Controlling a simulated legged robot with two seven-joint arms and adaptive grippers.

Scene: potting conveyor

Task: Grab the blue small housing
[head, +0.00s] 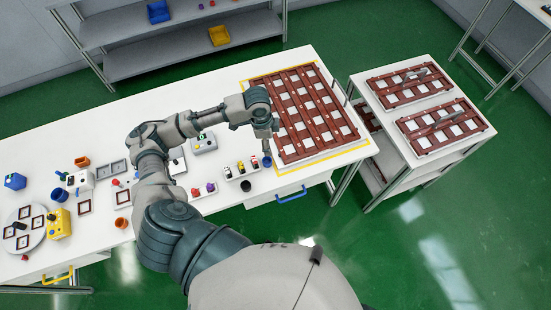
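A small blue cup-shaped housing (267,162) is at the right end of the parts on the long white table, just left of the large brown-and-white grid. My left gripper (268,148) points down right above it and covers its upper part. The fingers are too small to tell whether they are open or shut, or whether they touch the housing. My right gripper is not in view.
A dark cup (245,186) and a tray of small parts (240,170) stand close by. Orange cups (122,223) and a blue block (15,181) are farther left. The brown grid (300,120) lies right of my gripper. A side cart (395,155) holds two smaller grids.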

